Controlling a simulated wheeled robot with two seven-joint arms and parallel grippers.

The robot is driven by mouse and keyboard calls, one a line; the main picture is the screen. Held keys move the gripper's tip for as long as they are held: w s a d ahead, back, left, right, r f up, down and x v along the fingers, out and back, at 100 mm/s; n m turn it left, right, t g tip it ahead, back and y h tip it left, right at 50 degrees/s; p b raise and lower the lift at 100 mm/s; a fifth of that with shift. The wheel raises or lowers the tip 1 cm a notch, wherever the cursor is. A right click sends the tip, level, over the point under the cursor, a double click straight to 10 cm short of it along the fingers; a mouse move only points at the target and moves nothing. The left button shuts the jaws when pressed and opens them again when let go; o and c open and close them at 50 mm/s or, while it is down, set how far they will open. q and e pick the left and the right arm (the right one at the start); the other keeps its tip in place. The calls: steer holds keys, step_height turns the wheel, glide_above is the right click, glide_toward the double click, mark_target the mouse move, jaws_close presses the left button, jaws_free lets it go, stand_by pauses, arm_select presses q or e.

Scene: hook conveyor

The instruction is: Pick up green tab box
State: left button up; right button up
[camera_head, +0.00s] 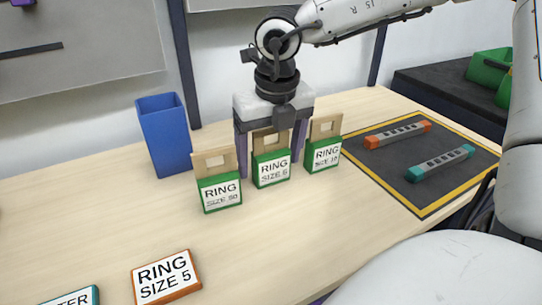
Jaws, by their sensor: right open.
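Three green boxes with tan handle-like tabs stand in a row on the table: RING SIZE 50 (221,194) at the left, one in the middle (271,170) whose size digits are hard to read, and RING SIZE 10 (323,155) at the right. My right gripper (270,160) is open and points down over the middle box. Its two purple fingers are on either side of that box's tab, with a gap showing. The gripper body hides the top of the tab. My left gripper cannot be made out.
A blue bin (165,135) stands behind the boxes at the left. An orange RING SIZE 5 box (165,278) lies in front. A dark mat (433,208) with yellow edging holds two bars at the right. Light table surface is clear at front centre.

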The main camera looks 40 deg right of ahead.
steer(key=shift+f, duration=0.15)
steer(key=shift+c, duration=0.3)
steer(key=c, duration=1.1)
